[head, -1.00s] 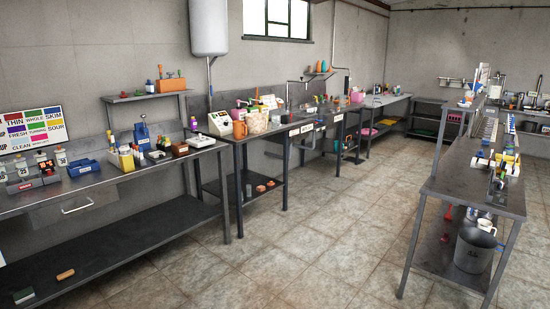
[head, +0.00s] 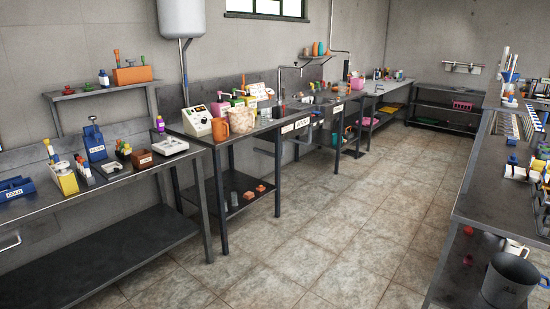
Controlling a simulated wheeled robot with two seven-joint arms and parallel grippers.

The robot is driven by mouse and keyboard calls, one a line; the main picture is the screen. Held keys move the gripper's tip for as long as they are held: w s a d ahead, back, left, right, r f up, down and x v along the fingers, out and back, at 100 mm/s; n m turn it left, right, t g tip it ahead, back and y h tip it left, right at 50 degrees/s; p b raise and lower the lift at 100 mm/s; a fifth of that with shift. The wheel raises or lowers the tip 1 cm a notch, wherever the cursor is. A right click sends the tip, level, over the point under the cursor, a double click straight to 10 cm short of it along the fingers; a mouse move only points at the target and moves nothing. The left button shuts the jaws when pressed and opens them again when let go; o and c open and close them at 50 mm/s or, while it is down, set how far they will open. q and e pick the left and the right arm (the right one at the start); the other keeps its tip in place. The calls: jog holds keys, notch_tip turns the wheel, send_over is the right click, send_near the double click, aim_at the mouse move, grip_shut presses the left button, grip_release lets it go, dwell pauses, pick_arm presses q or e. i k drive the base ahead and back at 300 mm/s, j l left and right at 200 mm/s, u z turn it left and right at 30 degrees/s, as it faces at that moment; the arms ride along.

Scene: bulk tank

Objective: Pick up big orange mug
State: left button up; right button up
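The big orange mug (head: 241,119) stands upright near the front edge of the second metal table along the left wall. It sits between a white device with a dial (head: 197,121) and a jar of pale pieces (head: 266,111). Neither of my grippers shows in the head view, so nothing is seen holding the mug.
A nearer metal table (head: 120,182) on the left holds blue, yellow and white items. A long bench (head: 482,201) runs along the right, with a grey bucket (head: 509,281) on its lower shelf. The tiled floor (head: 330,235) between is clear.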

aim_at(242, 119)
jog(key=i, duration=4.1)
